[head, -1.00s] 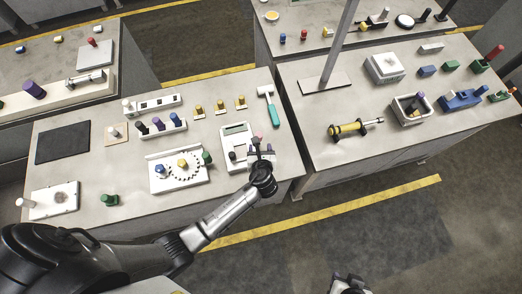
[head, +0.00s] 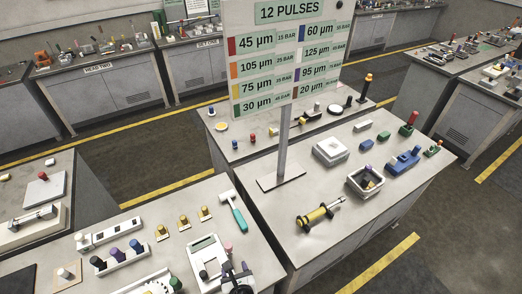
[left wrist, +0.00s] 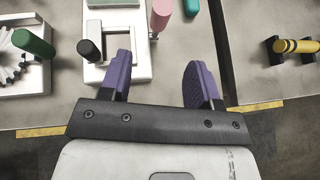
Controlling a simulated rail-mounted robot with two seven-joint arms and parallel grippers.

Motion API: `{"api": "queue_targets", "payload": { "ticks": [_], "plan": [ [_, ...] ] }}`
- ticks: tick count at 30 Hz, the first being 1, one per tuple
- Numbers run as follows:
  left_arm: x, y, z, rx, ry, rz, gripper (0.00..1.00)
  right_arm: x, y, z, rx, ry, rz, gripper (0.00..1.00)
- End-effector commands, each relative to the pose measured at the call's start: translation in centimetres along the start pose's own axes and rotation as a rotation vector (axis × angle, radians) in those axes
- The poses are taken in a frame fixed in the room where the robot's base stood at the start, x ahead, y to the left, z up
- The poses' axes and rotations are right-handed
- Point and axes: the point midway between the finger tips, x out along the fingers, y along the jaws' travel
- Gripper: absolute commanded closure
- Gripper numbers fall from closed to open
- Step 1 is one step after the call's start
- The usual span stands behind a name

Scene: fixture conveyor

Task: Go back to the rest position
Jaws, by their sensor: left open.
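My left gripper (head: 238,278) is at the bottom edge of the head view, partly cut off, over the front of the white scale-like device (head: 203,252). In the left wrist view its two purple fingers (left wrist: 160,80) are spread apart with nothing between them. The white device (left wrist: 118,17) shows there ahead of the left finger, with a black knob (left wrist: 89,49) beside that finger. A pink peg (left wrist: 161,15) stands beyond the gap between the fingers. My right gripper is in neither current view.
A green-handled hammer (head: 236,212) lies on the near bench. A green peg (left wrist: 34,43) stands left of my gripper. The bench to the right holds a yellow cylinder tool (head: 318,215), a bin (head: 353,184) and a sign board (head: 290,50) on a post. A floor gap separates the benches.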

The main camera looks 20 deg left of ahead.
Motion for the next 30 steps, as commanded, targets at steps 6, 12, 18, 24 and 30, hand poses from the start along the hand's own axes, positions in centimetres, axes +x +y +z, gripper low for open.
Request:
{"api": "queue_targets", "payload": {
  "ticks": [6,12,18,24,30],
  "plan": [
    [0.0,0.0,0.0,-0.053,0.0,0.0,0.43,0.0,-0.1,0.0,0.002,0.0,-0.002,0.57],
    [0.0,0.5,-0.3,-0.4,0.015,0.037,0.43,0.0,-0.2,0.0,0.007,0.001,-0.005,0.57],
    [-0.8,0.9,-1.5,-0.997,0.124,0.136,0.43,0.0,-0.3,-0.1,0.01,0.001,-0.008,0.57],
    [-3.0,0.9,0.1,-1.672,0.272,0.28,0.43,0.0,-0.3,-0.1,0.01,0.001,-0.008,0.57],
    [-7.3,2.6,4.1,-2.255,0.472,0.49,0.43,-1.0,-0.2,-0.3,0.008,0.0,-0.007,0.57]
  ]
}}
